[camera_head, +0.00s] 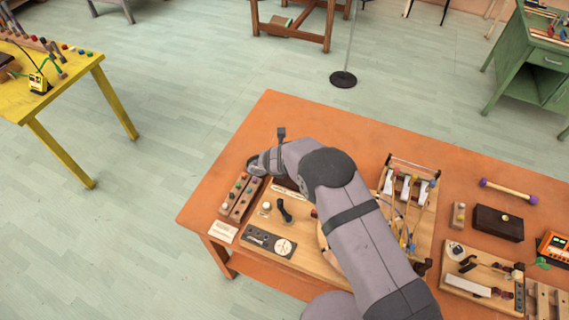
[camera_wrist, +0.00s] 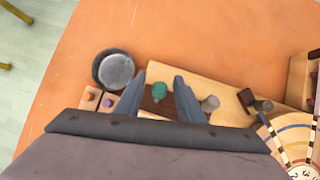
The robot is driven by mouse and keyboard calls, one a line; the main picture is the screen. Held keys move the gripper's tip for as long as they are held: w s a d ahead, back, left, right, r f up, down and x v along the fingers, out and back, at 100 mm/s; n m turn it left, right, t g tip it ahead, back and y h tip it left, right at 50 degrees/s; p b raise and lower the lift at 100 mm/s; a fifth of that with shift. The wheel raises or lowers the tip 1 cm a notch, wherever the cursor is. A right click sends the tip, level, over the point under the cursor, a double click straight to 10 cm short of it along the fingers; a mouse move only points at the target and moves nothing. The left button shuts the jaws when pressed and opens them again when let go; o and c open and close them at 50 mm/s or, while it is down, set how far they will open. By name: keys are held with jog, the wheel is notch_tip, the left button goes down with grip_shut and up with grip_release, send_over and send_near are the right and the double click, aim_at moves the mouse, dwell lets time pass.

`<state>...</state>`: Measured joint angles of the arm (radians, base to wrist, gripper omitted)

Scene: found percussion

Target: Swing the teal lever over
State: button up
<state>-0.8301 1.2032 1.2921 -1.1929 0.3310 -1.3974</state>
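The teal lever shows in the wrist view as a teal knob (camera_wrist: 159,91) over a dark brown block on a pale wooden board (camera_wrist: 228,108). My gripper (camera_wrist: 159,79) is open, with one dark finger on each side of the knob and a visible gap to both. I cannot tell how far the knob lies below the fingertips. The lever's shaft and pivot are hidden. In the head view my own arm covers the teal lever and the fingers; the board (camera_head: 312,262) shows in part beside the arm.
A dark round pan (camera_wrist: 115,69) lies just left of the fingers. A grey peg (camera_wrist: 210,103) stands close to the right finger. A dark lever (camera_head: 284,209) and a frame with strikers (camera_head: 412,167) stand near the arm.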

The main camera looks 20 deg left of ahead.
jog(key=shift+s+r, duration=0.1)
jog(key=b+v, duration=0.3)
jog(key=v, duration=0.4)
dwell(0.4)
jog(key=shift+d, duration=0.1)
jog(key=w+d+r+m+b, duration=0.2)
jog(key=w+d+m+b, duration=0.45)
jog(key=w+b, duration=0.2)
jog(key=s+a+m+g, duration=0.1)
jog(key=s+m, duration=0.1)
jog(key=m, duration=0.6)
jog(key=s+a+m+g+y, duration=0.1)
jog(key=s+a+m, duration=0.1)
jog(key=m, duration=0.7)
jog(key=s+a+m+g+y, duration=0.1)
jog(key=s+m, duration=0.2)
jog(key=m, duration=0.5)
jog(key=shift+s+a+r+g, duration=0.1)
jog(key=shift+a+r+g, duration=0.15)
jog(key=shift+a+g, duration=0.05)
